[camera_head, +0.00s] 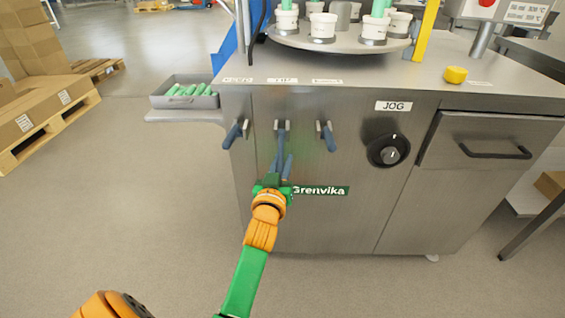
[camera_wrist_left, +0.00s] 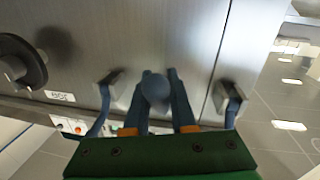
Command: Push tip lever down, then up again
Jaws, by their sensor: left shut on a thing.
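Three blue-handled levers sit on the front of the steel machine, each below a small white label. The middle lever (camera_head: 281,128) is under the middle label (camera_head: 283,80), whose short text is blurred but looks like "TIP". My left gripper (camera_head: 282,163) reaches it from below and in front. In the left wrist view, the gripper's two blue fingers (camera_wrist_left: 157,103) are on either side of the lever's rounded blue end (camera_wrist_left: 155,88), closed on it. The left lever (camera_head: 234,133) and right lever (camera_head: 327,136) stand clear on each side. My right gripper is out of view.
A black JOG knob (camera_head: 388,150) and a drawer (camera_head: 488,141) are to the right. A grey tray (camera_head: 184,92) with green tubes juts out at the left. A turntable (camera_head: 338,42) with white cups stands on top. The floor in front is clear.

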